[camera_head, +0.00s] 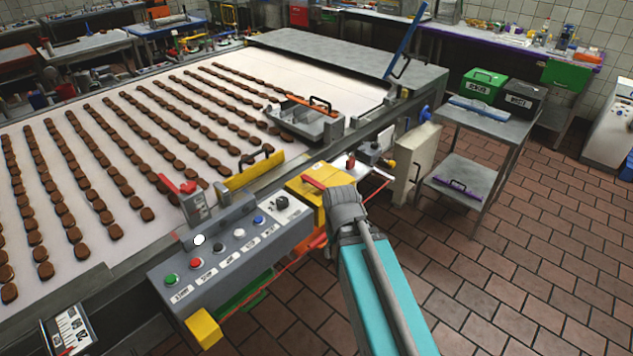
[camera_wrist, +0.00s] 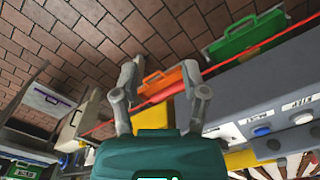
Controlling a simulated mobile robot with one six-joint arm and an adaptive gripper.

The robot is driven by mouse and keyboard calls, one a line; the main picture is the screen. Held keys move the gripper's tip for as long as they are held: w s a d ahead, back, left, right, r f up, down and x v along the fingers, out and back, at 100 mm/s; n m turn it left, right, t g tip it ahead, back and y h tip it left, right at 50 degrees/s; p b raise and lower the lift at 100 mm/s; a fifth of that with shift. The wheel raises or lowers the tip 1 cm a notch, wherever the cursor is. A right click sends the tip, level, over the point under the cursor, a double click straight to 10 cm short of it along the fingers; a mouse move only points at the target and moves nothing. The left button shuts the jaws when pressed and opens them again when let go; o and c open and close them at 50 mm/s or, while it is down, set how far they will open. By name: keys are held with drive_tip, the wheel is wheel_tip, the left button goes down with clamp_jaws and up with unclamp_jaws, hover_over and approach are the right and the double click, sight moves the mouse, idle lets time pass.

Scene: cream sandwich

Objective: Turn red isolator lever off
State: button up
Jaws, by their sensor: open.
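A red lever (camera_head: 314,183) is on a yellow isolator box (camera_head: 305,198) at the right end of the control panel.
The grey control panel (camera_head: 232,250) with several coloured buttons is left of the box. A red cable passes below. The tiled floor (camera_head: 520,270) to the right is clear.

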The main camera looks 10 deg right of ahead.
drive_tip(key=shift+o, duration=0.3)
drive_tip(key=shift+w+r, duration=0.15)
drive_tip(key=shift+w, duration=0.1)
wheel_tip(320, 180, up, 14)
drive_tip(key=n+p, duration=0.7)
drive_tip(key=p, duration=0.7)
hover_over(319, 185)
drive_tip(key=shift+f, duration=0.3)
wheel_tip(319, 185, down, 13)
drive_tip(key=b, duration=1.3)
drive_tip(key=shift+f+b, duration=0.2)
drive_tip(key=shift+b, duration=0.15)
